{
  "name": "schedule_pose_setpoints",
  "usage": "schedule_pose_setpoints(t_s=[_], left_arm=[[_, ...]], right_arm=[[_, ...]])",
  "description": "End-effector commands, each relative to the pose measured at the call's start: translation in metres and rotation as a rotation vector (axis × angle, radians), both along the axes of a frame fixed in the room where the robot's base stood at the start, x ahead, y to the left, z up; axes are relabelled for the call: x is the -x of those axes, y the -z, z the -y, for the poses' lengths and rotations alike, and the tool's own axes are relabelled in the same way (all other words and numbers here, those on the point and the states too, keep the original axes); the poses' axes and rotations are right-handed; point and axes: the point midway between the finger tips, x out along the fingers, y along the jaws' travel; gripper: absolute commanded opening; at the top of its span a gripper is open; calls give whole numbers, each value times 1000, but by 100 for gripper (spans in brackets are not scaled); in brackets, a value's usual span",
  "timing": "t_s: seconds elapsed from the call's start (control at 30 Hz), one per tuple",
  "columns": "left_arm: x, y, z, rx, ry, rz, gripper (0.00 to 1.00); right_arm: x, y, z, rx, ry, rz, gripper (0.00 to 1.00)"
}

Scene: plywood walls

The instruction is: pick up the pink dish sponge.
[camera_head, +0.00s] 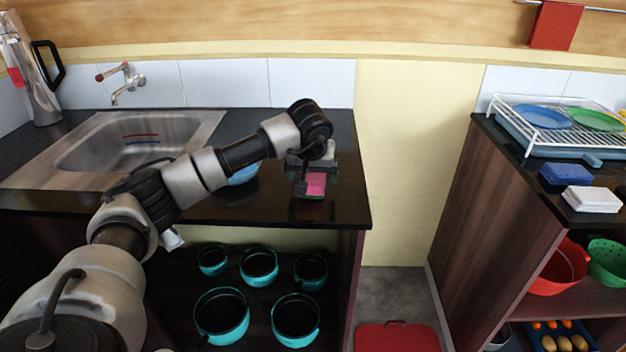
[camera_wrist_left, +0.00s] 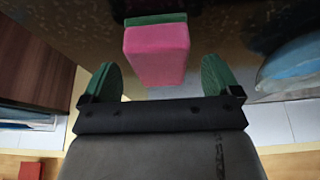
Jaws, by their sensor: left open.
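The pink dish sponge (camera_head: 315,183) lies on the dark counter (camera_head: 345,200) near its right end. My left gripper (camera_head: 315,190) is over it from above and hides part of it in the head view. In the left wrist view the pink sponge (camera_wrist_left: 157,52) has a green layer along its far side. It shows ahead of and between the two green fingertips of my left gripper (camera_wrist_left: 160,80). The fingers are apart, with visible room on both sides of the sponge, and nothing is gripped. My right gripper is not in view.
A blue bowl or dish (camera_head: 243,174) sits on the counter left of the sponge, partly behind my arm. A steel sink (camera_head: 130,145) is further left. Several teal pots (camera_head: 222,312) stand below. A second counter (camera_head: 490,165) with a dish rack (camera_head: 560,125) stands right, across a gap.

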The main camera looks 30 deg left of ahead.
Motion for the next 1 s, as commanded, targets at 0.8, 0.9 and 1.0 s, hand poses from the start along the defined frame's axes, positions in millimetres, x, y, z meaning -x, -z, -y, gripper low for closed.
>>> schedule_pose_setpoints(t_s=[0.8,0.9,1.0], left_arm=[[-7,20,-4,0,0,1,39],[-7,19,-4,1,1,2,39],[-7,19,-4,1,1,3,39]], right_arm=[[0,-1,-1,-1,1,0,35],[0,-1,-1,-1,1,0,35],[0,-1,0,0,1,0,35]])
